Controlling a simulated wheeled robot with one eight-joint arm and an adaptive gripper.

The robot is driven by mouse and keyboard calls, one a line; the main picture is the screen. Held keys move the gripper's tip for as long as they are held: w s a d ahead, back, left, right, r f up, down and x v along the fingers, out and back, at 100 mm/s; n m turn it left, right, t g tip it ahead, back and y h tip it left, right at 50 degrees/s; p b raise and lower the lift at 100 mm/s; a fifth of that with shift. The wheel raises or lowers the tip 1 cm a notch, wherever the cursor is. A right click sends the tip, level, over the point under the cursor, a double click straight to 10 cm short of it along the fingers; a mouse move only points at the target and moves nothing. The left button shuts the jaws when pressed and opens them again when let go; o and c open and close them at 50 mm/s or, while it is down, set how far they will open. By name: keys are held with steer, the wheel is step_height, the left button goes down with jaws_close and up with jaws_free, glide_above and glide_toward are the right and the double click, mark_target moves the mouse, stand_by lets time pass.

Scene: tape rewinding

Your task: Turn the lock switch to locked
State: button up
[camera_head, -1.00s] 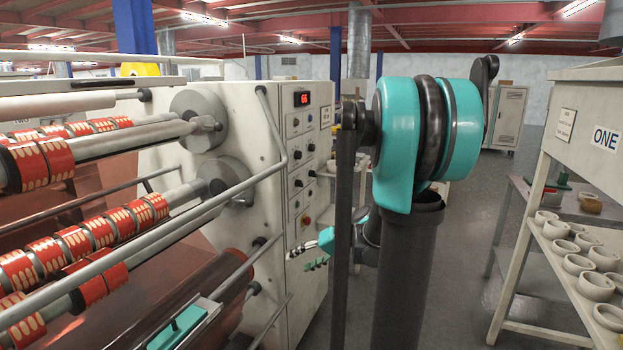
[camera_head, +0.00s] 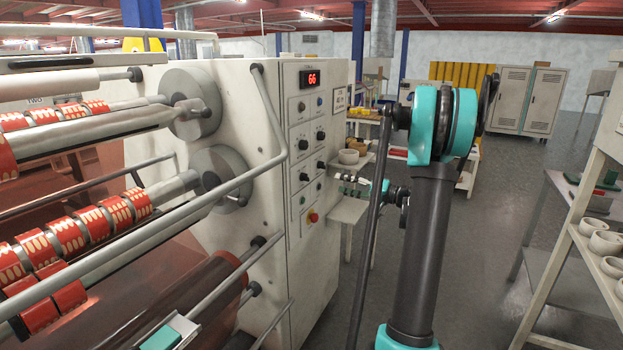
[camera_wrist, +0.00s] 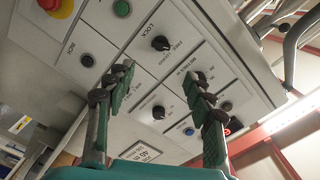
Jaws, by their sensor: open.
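The lock switch (camera_head: 304,177) is a small black knob on the machine's white control panel, above a green button. In the wrist view the lock switch (camera_wrist: 160,43) shows beside a "LOCK" label; whether it is turned to locked is too small to read. My gripper (camera_head: 342,185) is open and empty to the right of the panel in the head view. In the wrist view my gripper (camera_wrist: 162,76) has its two green-padded fingers spread wide, facing the panel. The lock switch shows between and beyond the fingertips, apart from them.
A red emergency button (camera_head: 313,217) sits low on the panel, with other knobs and buttons close by. A red display (camera_head: 311,77) reads 66. Bent metal rails (camera_head: 272,130) run left of the panel.

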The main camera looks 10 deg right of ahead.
mark_target(305, 177)
steer(key=x, duration=1.3)
steer(key=shift+a, duration=0.1)
steer(key=c, duration=1.1)
